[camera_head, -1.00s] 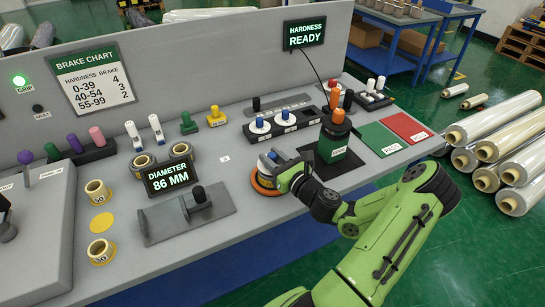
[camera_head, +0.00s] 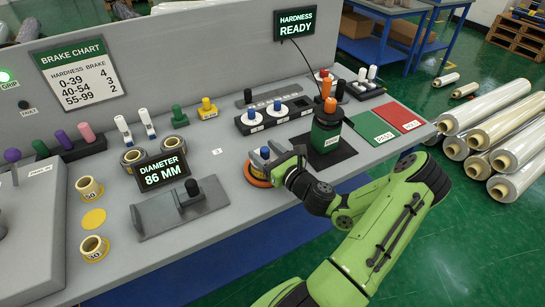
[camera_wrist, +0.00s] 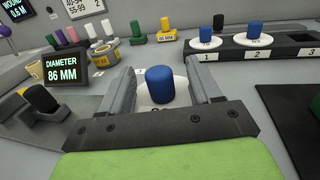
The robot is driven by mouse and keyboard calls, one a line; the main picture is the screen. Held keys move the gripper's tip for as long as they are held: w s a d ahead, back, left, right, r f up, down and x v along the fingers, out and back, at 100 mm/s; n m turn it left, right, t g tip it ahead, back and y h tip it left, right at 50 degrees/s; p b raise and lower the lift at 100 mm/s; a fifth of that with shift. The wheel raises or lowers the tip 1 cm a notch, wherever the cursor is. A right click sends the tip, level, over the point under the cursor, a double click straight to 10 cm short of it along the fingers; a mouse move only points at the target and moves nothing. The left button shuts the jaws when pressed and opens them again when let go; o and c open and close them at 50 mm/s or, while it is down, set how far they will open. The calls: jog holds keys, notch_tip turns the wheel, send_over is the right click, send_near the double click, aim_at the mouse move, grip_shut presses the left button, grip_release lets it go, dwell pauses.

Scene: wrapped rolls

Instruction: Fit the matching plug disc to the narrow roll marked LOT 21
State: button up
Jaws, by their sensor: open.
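My gripper (camera_head: 272,161) is open around this knob. In the wrist view the blue knob (camera_wrist: 160,86) stands upright between my two fingers, with the white disc below it. The disc's printed number is mostly hidden by my gripper. Two more white discs with blue knobs (camera_head: 252,115) (camera_head: 277,105) sit in a black numbered rack. Yellow-cored rolls (camera_head: 132,157) stand behind the diameter display. I cannot read LOT 21 on any roll.
The diameter display (camera_head: 162,172) reads 86 MM, beside a grey gauge (camera_head: 170,215). A dark green cylinder with an orange top (camera_head: 327,130) stands right of my gripper. Green (camera_head: 372,128) and red (camera_head: 401,116) mats lie beyond.

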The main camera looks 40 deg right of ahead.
jog(key=s+a+p, duration=0.1)
jog(key=s+p, duration=0.3)
jog(key=s, duration=1.1)
jog(key=shift+s+a, duration=0.2)
